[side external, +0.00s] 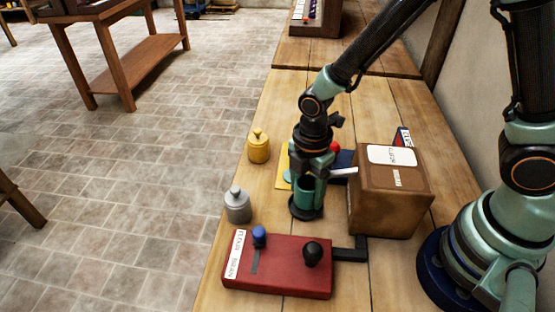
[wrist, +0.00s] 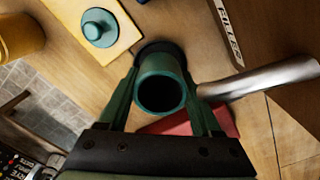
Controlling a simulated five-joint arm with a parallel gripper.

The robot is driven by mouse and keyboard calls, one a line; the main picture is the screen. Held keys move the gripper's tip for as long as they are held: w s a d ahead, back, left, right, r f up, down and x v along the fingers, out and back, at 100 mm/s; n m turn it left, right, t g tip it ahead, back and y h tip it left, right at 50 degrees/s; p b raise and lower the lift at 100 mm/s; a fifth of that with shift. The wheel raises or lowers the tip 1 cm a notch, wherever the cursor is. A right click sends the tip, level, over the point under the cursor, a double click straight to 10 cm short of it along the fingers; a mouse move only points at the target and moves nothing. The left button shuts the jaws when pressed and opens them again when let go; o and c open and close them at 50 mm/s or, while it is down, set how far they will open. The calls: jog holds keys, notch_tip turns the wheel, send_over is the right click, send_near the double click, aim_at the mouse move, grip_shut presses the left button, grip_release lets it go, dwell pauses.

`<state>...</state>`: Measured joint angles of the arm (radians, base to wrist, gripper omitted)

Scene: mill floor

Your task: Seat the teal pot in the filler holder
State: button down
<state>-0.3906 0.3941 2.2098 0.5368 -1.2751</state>
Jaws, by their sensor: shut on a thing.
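The teal pot (side external: 304,194) is an open, lidless cylinder held upright in my gripper (side external: 309,176), in front of the filler's left side. In the wrist view I look into the dark mouth of the pot (wrist: 161,88), with a green finger of my gripper (wrist: 160,98) closed on each side. The black round holder (side external: 306,211) is at the foot of the pot and partly shows behind it in the wrist view (wrist: 153,48). I cannot tell whether the pot's base is fully down in it. The filler (side external: 390,205) is a brown box; its metal spout (wrist: 260,78) ends right beside the pot.
A teal lid (wrist: 98,28) lies on a yellow mat (wrist: 68,10). A yellow pot (side external: 259,148) and a grey pot (side external: 238,207) stand along the left table edge. A red control box (side external: 278,275) with blue and black knobs sits in front, joined to the filler by a black bar.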

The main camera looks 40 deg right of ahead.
jog(key=shift+f, duration=0.8)
dwell(0.6)
jog(key=shift+r, duration=0.85)
jog(key=shift+f, duration=0.85)
dwell(0.9)
jog(key=shift+c, duration=1.8)
grip_release()
jog(key=shift+r, duration=0.1)
notch_tip(320, 180, up, 11)
